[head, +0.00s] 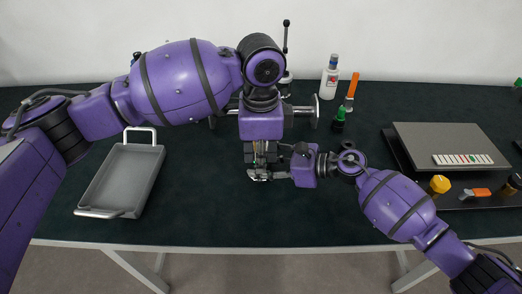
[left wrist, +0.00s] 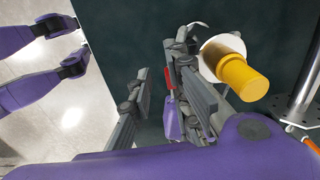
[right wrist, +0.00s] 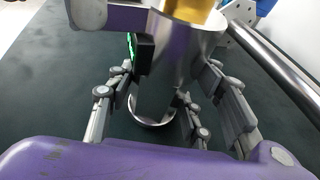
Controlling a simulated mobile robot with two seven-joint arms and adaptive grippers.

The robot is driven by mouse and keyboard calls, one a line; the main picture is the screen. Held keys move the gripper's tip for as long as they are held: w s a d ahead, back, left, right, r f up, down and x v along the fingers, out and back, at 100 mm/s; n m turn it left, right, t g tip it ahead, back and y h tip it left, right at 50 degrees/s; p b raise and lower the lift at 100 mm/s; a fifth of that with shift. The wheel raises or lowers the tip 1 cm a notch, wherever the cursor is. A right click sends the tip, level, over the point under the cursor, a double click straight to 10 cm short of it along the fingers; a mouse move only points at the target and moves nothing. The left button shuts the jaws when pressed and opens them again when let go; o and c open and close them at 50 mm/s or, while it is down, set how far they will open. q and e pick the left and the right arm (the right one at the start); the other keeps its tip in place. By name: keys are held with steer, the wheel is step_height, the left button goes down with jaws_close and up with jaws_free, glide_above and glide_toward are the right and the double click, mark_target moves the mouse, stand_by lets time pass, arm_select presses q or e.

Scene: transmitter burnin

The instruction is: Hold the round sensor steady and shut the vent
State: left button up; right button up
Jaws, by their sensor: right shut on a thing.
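My left gripper (head: 259,172) points down at the table's middle, and the left wrist view shows a gap between its fingers (left wrist: 160,95). A red strip with a purple piece (left wrist: 172,120) lies in that gap; I cannot tell what it belongs to. The round sensor shows as a silver body (right wrist: 178,55) with a yellow top and a green-lit display in the right wrist view. Its yellow cap (left wrist: 242,78) shows beside the left fingers. My right gripper (right wrist: 165,95) is shut on the sensor body. I cannot make out the vent; the grippers hide much of the sensor.
A metal pipe with flanges (head: 301,110) stands behind the grippers. A white bottle (head: 329,84), an orange-handled tool (head: 351,90) and a green-topped item (head: 338,121) stand behind right. A grey tray (head: 104,191) lies left, a grey panel (head: 440,140) right. The front middle is clear.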

arm_select(q)
steer(key=shift+s, duration=0.15)
arm_select(e)
steer(key=shift+s+f, duration=0.1)
steer(key=shift+f, duration=0.1)
arm_select(q)
steer(key=shift+r, duration=2.45)
arm_select(e)
steer(key=shift+r, duration=0.1)
steer(key=o, duration=1.2)
steer(key=shift+o, duration=0.2)
steer(key=shift+r, duration=0.1)
